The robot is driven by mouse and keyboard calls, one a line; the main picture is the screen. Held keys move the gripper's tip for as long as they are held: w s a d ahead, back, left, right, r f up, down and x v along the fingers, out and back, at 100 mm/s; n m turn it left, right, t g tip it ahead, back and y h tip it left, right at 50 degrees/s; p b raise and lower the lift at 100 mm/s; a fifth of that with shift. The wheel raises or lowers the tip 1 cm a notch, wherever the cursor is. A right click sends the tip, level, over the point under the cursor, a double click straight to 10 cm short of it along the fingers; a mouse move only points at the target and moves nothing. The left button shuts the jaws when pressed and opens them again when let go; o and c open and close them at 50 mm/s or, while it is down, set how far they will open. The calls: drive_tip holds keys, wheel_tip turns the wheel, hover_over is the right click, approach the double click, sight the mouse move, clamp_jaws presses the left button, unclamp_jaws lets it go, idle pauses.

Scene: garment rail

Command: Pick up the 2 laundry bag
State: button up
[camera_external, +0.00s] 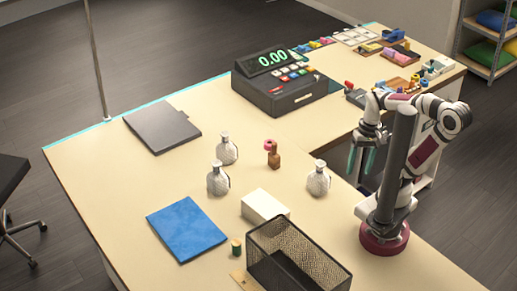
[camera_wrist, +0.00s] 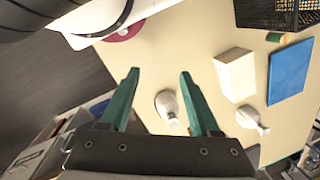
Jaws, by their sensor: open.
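Three pale grey-white sack-like objects with narrow necks, which look like the laundry bags, stand apart on the table in the external view: a right one (camera_external: 318,180), a front-left one (camera_external: 217,179) and a back-left one (camera_external: 227,150). My gripper (camera_external: 361,160) hangs above and to the right of the right bag, with teal fingers pointing down. In the wrist view my gripper (camera_wrist: 159,74) is open and empty. One bag (camera_wrist: 167,106) shows below, in the gap between the fingers and apart from them. Another bag (camera_wrist: 252,120) lies farther right.
A white box (camera_external: 265,206), blue folded cloth (camera_external: 187,228), black mesh basket (camera_external: 297,262) and green spool (camera_external: 236,247) sit toward the front. A small brown item with a pink top (camera_external: 273,155) stands between the bags. A cash register (camera_external: 285,85) and dark flat slab (camera_external: 162,130) are farther back.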

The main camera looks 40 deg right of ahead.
drive_tip(key=w+f+n+t+h, duration=0.1)
drive_tip(key=w+f+n+t, duration=0.2)
drive_tip(key=w, duration=0.8)
drive_tip(key=w+f+n+t, duration=0.3)
drive_tip(key=w+t, duration=0.1)
drive_tip(key=w, duration=0.8)
drive_tip(key=n+t+y, duration=0.3)
drive_tip(key=n+y, duration=0.5)
approach(216, 163)
drive_tip(key=x, duration=1)
drive_tip(key=shift+s+f, duration=0.1)
drive_tip(key=shift+f, duration=0.3)
clamp_jaws()
